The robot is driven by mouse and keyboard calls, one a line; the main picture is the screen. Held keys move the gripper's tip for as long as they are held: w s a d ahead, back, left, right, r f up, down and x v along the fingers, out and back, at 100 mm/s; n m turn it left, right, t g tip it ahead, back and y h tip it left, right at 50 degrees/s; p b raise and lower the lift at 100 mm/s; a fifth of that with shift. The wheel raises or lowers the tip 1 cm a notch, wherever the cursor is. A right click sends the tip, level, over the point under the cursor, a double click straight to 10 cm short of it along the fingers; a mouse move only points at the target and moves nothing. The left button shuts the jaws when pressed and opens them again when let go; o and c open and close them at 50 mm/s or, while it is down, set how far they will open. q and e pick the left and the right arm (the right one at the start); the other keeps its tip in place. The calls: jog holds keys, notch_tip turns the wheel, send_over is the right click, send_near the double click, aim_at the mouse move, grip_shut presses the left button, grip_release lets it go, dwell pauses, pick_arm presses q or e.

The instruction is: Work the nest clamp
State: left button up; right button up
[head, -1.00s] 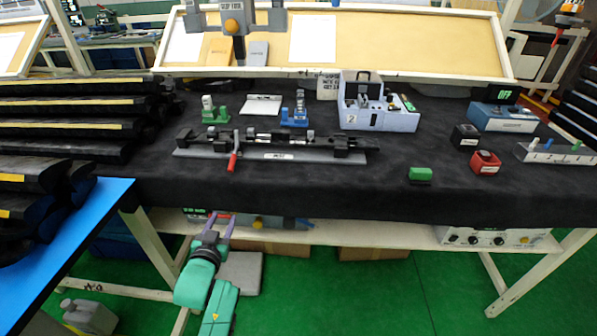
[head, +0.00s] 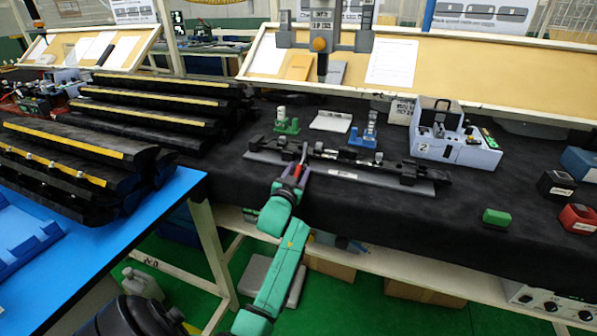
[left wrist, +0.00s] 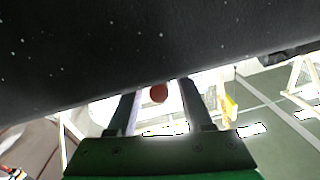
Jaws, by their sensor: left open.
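The nest (head: 345,173) is a long grey plate with a black rail and blocks, lying on the black-covered bench in the middle of the head view. Its clamp lever has a red grip (head: 297,170) at the left part of the nest, pointing toward me. In the left wrist view the round red grip end (left wrist: 159,93) shows between the fingers, with a gap on both sides. Contact is not visible. My right gripper is not in view.
Black trim strips (head: 150,105) are stacked at left. Behind the nest are a green holder (head: 287,126) and a blue holder (head: 364,138). A grey-blue box (head: 455,150) and a green block (head: 496,217) are at right. A grey fixture (head: 323,42) hangs above.

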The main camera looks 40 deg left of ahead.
pick_arm(q)
grip_shut()
dwell(1.4)
